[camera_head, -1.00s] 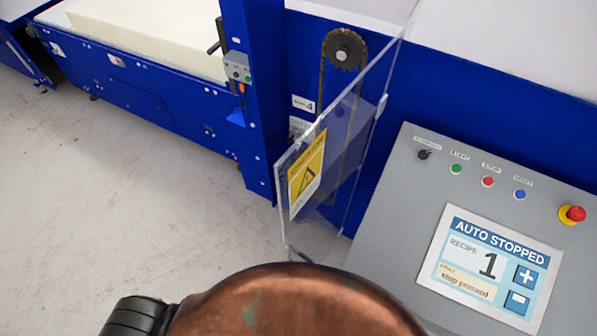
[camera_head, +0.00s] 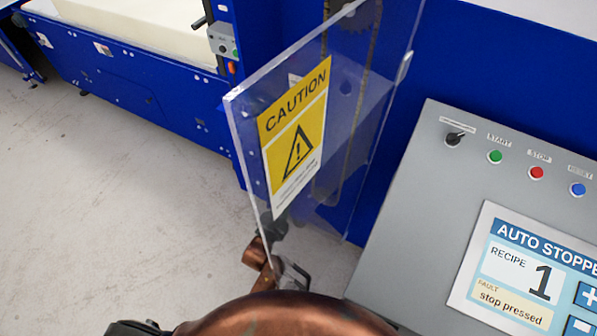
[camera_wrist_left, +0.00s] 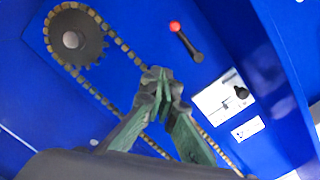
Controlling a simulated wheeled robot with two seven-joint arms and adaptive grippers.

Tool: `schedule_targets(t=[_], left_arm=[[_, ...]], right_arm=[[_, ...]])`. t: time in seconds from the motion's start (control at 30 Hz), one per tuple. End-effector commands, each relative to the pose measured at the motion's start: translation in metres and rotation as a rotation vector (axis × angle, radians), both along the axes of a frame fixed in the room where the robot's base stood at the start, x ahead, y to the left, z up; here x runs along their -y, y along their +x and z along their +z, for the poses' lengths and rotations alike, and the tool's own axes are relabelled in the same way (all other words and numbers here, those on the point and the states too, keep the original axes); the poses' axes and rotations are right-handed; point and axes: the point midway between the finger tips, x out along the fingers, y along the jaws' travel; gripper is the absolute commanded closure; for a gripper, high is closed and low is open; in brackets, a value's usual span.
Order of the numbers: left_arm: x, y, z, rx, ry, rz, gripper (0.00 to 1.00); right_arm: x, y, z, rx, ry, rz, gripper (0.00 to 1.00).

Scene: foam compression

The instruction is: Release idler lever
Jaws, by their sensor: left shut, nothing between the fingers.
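A black lever with a red knob (camera_wrist_left: 186,42) is on the blue panel in the left wrist view, up and right of my fingers. A small black knob (camera_wrist_left: 241,92) sits on a white label plate further right. I cannot tell for sure which is the idler lever; labels are unreadable. My left gripper (camera_wrist_left: 163,75) is shut and empty, its fingertips in front of the chain (camera_wrist_left: 122,45) and apart from the lever. In the head view, my copper-coloured arm reaches behind the clear guard door, and the gripper is mostly hidden there. My right gripper is not in view.
The clear guard door (camera_head: 232,130) with a yellow caution sign stands swung out. A toothed sprocket (camera_wrist_left: 75,35) carries the chain. The grey control panel (camera_head: 410,230) at right reads AUTO STOPPED, fault "stop pressed". Bare floor (camera_head: 120,220) lies at left.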

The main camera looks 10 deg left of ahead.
Motion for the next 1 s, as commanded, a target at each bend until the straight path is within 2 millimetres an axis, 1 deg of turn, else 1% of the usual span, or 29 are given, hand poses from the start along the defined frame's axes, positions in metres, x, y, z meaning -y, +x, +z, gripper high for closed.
schedule_targets(t=[0.07, 0.13, 0.4, 0.53, 0.67, 1.0], left_arm=[[0.001, 0.002, 0.008, 0.023, 0.007, -0.001, 1.0], [0.001, 0.002, 0.012, 0.03, 0.012, -0.002, 1.0], [0.002, 0.003, 0.013, 0.029, 0.011, -0.002, 1.0], [0.003, 0.01, 0.012, 0.031, 0.01, -0.002, 1.0], [0.008, 0.028, 0.011, 0.031, 0.009, -0.003, 1.0], [0.023, 0.095, 0.007, 0.028, 0.01, -0.003, 1.0]], right_arm=[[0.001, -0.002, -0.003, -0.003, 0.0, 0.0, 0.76], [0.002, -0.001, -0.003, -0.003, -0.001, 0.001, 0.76], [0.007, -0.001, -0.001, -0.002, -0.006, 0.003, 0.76], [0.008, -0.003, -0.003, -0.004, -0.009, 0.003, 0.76], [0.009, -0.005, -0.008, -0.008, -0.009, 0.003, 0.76], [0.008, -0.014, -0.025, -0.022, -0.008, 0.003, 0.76]])
